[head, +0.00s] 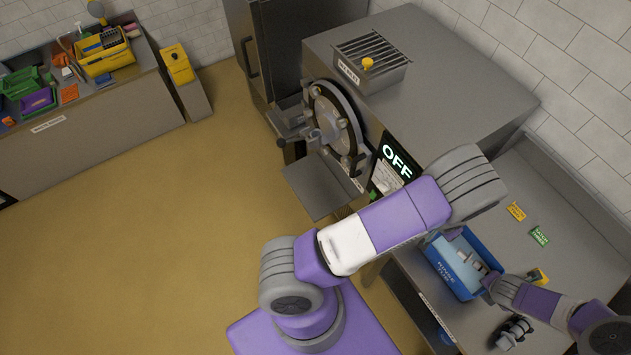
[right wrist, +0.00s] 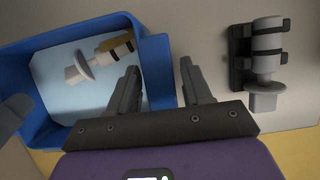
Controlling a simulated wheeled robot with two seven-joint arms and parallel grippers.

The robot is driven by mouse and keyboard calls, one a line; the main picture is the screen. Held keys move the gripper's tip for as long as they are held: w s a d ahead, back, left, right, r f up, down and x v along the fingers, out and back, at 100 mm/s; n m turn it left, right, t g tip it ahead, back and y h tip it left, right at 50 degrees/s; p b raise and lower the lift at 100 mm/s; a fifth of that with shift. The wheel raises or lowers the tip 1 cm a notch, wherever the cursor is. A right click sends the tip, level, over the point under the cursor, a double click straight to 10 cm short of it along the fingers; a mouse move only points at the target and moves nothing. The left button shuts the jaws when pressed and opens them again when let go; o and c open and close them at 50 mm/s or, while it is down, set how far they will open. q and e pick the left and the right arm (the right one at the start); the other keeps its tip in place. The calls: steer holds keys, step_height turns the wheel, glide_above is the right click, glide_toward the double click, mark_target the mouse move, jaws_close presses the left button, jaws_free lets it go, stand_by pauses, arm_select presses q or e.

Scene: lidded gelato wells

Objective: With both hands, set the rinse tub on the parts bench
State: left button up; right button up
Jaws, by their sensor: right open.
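The blue rinse tub (head: 440,266) stands on the metal counter at the right, with grey parts and a pale blue floor inside. It also fills the left of the right wrist view (right wrist: 156,70). My right gripper (head: 488,281) is at the tub's right end. In the right wrist view its open fingers (right wrist: 160,88) stand either side of the tub's wall, one inside and one outside, with a gap. My left arm reaches across to the tub's far left end; its fingers are mostly hidden there. Which bench is the parts bench is unclear, the bench labels being too small to read.
A grey machine (head: 440,90) with an OFF screen and round door stands behind my left arm. A dark fitting (head: 513,332) lies on the counter right of the tub. A bench (head: 90,135) with coloured bins is far left. Open floor lies between.

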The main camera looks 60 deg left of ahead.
arm_select(q)
steer(key=c, duration=0.4)
arm_select(e)
steer(key=o, duration=0.6)
steer(key=shift+c, duration=0.2)
steer(key=c, duration=0.4)
arm_select(q)
steer(key=shift+v, duration=4.5)
arm_select(e)
steer(key=shift+v, duration=4.5)
